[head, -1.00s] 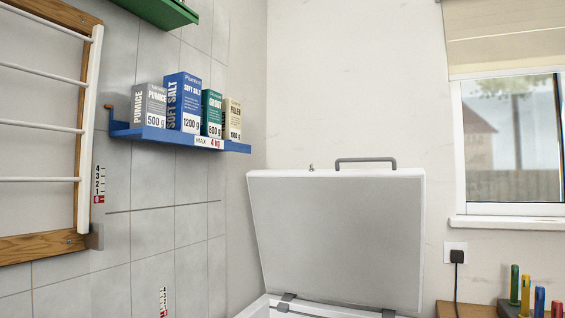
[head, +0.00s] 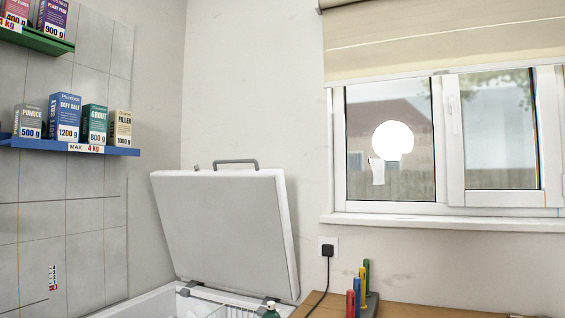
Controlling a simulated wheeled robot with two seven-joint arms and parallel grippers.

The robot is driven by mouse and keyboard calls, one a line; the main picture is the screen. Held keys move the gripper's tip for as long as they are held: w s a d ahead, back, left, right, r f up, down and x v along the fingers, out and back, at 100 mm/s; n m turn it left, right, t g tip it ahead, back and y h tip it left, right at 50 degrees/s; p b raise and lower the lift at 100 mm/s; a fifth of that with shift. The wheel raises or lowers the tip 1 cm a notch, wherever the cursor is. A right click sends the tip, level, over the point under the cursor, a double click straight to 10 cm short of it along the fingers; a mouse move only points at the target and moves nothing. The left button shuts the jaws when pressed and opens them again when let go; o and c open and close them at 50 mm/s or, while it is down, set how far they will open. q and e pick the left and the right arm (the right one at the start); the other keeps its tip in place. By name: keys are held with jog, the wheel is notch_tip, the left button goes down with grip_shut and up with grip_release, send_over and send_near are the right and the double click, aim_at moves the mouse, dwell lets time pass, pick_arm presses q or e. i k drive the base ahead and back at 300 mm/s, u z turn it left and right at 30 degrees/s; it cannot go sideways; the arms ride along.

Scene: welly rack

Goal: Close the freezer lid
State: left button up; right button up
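The freezer lid (head: 222,228) is a grey-white panel with a light rim. It stands open and nearly upright, leaning back near the wall. A grey bar handle (head: 236,162) sits on its top edge. Neither of my grippers is in view.
A wooden worktop (head: 420,307) with coloured upright pegs (head: 358,290) stands right of the freezer. A blue shelf (head: 75,146) with several boxes hangs on the left wall. A window (head: 440,145) is at the right. A plugged-in cable (head: 327,255) hangs beside the lid.

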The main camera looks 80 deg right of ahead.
aim_at(228, 228)
jog(key=k, duration=0.4)
jog(key=z, duration=1.05)
